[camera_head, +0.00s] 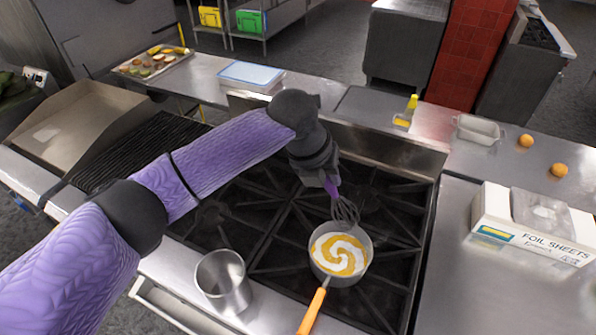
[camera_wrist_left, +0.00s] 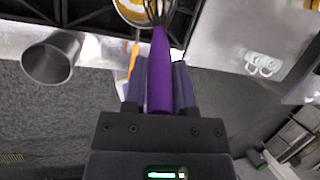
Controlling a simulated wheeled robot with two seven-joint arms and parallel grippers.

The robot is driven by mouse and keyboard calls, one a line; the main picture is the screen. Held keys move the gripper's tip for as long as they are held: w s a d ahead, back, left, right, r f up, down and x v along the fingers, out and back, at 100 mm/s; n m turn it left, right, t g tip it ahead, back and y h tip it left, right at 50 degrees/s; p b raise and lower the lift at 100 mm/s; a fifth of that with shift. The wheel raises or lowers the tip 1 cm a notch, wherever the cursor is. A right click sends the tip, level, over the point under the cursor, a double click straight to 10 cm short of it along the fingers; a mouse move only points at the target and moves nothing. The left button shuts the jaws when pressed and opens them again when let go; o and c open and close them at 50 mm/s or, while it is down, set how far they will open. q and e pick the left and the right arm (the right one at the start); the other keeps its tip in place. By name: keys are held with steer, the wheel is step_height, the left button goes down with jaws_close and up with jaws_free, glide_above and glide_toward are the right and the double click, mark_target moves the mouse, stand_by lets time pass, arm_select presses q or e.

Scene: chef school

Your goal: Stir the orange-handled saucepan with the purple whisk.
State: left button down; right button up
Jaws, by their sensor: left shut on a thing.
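The orange-handled saucepan (camera_head: 340,254) stands on the stove grates in the head view, its orange handle (camera_head: 313,311) toward the front. It holds a yellow and white swirl. The purple whisk's wire head (camera_head: 345,211) is over the saucepan's far rim; I cannot tell whether it touches the contents. My left gripper (camera_head: 329,184) is beyond and above the pan. In the left wrist view, my left gripper (camera_wrist_left: 166,95) is shut on the purple whisk handle (camera_wrist_left: 160,75), and part of the saucepan (camera_wrist_left: 132,10) shows at the top. My right gripper is not in view.
A metal cup (camera_head: 223,281) stands at the stove's front left. A foil sheets box (camera_head: 532,226) lies on the right counter, with two orange balls (camera_head: 526,140) and a metal tray (camera_head: 478,129) behind.

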arm_select(q)
step_height(320, 180, down, 14)
steer(key=b, duration=1.1)
steer(key=shift+r, duration=0.15)
steer(key=shift+a, duration=0.1)
